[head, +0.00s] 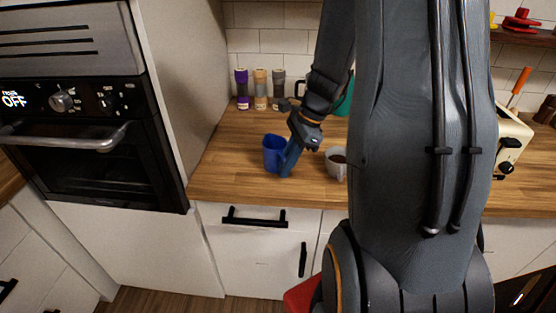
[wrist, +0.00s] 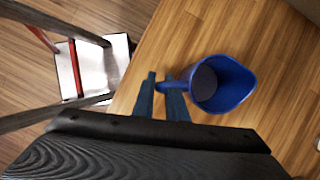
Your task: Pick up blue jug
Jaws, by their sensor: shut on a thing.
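The blue jug (head: 272,150) stands upright on the wooden counter, near its front edge, in the head view. In the wrist view the blue jug (wrist: 240,82) is seen from above with its opening up and its spout to the right. My gripper (wrist: 160,82) is at the jug's left side, its two blue fingers shut on the jug's handle. In the head view my gripper (head: 288,160) comes down from the right beside the jug. I cannot tell whether the jug's base touches the counter.
A light cup (head: 336,165) with dark contents stands just right of my gripper. Purple (head: 242,90), orange (head: 260,90) and grey (head: 278,88) containers line the back wall. An oven (head: 70,110) and tall side panel are at left. Counter left of the jug is clear.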

